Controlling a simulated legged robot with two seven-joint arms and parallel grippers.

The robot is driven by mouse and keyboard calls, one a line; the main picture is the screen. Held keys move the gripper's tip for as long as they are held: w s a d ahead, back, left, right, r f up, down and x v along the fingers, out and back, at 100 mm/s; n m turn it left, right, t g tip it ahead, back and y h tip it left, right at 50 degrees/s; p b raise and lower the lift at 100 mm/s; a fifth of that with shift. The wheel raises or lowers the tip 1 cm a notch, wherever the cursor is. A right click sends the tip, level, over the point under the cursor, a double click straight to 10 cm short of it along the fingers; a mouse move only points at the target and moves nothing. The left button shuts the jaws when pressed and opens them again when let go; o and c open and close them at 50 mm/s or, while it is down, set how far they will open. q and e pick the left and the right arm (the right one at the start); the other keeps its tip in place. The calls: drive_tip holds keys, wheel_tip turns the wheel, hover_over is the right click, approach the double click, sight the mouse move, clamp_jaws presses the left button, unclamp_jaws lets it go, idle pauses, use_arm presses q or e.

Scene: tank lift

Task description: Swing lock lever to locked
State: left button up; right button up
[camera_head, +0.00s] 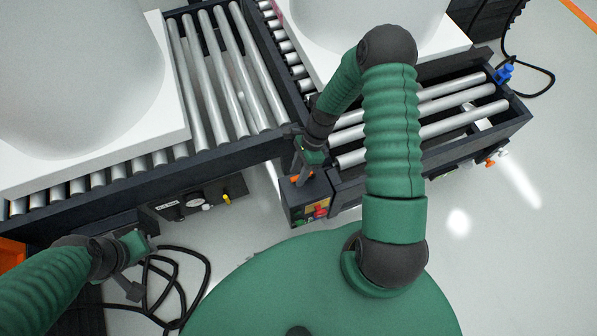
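A small orange part (295,179), which may be the lock lever, shows at the top of a dark control box (310,203) between the two roller conveyors. My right gripper (301,168) points down just above this box, close beside the orange part. Its fingers overlap the dark frame, so I cannot tell whether it is open, shut or touching the part. The lever's full shape and angle are hidden. My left gripper (142,266) is at the lower left, below the left conveyor's edge, with its fingers apart and nothing seen between them.
The left roller conveyor (225,75) and right roller conveyor (462,122) carry large white tanks (75,70) (340,20). The box front has red and green controls. A panel with a gauge (196,198) is on the left conveyor's side. Black cables (180,262) lie on the floor.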

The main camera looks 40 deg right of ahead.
drive_tip(key=shift+d, duration=0.2)
drive_tip(key=c, duration=0.7)
clamp_jaws()
drive_tip(key=shift+w, duration=0.1)
